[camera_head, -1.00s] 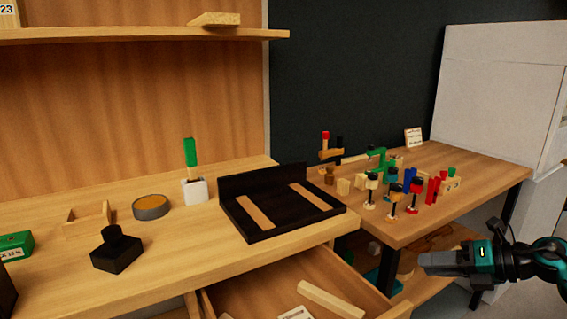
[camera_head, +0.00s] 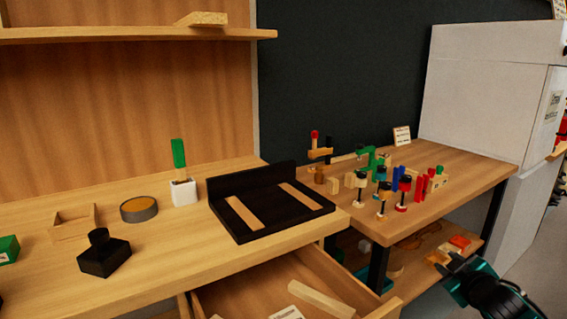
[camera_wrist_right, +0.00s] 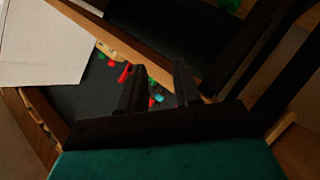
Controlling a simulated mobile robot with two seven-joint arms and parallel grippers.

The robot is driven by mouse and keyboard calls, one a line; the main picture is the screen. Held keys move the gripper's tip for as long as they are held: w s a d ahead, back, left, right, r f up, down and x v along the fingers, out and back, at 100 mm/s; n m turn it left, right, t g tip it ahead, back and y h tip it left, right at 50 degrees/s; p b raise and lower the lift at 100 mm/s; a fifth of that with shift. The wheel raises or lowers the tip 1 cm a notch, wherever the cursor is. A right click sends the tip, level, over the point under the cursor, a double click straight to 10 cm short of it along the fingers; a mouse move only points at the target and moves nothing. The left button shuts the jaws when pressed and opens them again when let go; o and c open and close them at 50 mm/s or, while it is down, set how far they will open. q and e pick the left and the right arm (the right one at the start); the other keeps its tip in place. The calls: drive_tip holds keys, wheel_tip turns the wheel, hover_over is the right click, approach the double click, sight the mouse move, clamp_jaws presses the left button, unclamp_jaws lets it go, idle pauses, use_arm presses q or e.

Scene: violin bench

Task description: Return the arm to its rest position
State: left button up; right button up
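My right arm comes in at the lower right of the head view. Its gripper (camera_head: 453,264) is dark, beside the lower shelf of the side bench and clear of the bench top. In the right wrist view its two black fingers (camera_wrist_right: 160,82) stand apart with nothing between them. Their background is the tilted bench and floor. My left gripper is not in view.
The side bench (camera_head: 468,170) holds several clamps and coloured small tools. The main bench (camera_head: 190,255) carries a black tray (camera_head: 262,226); below it a drawer (camera_head: 250,292) stands open. A white cabinet (camera_head: 480,90) stands at the right. Floor at the lower right is free.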

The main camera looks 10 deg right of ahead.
drive_tip(key=s+a+f+g+y, duration=0.1)
drive_tip(key=s+a+f, duration=0.3)
drive_tip(key=a, duration=0.2)
drive_tip(key=s+a+f+y, duration=0.2)
drive_tip(key=s+a+f, duration=0.15)
drive_tip(key=a, duration=0.35)
drive_tip(key=s+a+f+g+y, duration=0.1)
drive_tip(key=s+a+f, duration=0.3)
drive_tip(key=a+f, duration=0.15)
drive_tip(key=s+a+m+g+y, duration=0.1)
drive_tip(key=s+a+m+y, duration=0.2)
drive_tip(key=s+a, duration=0.9)
use_arm(q)
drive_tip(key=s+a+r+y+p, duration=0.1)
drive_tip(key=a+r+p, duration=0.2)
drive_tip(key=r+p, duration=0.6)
drive_tip(key=p, duration=0.4)
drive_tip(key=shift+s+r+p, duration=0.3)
drive_tip(key=shift+p, duration=0.1)
use_arm(e)
wheel_tip(320, 180, up, 9)
drive_tip(key=d+h, duration=0.1)
drive_tip(key=shift+w+r, duration=0.15)
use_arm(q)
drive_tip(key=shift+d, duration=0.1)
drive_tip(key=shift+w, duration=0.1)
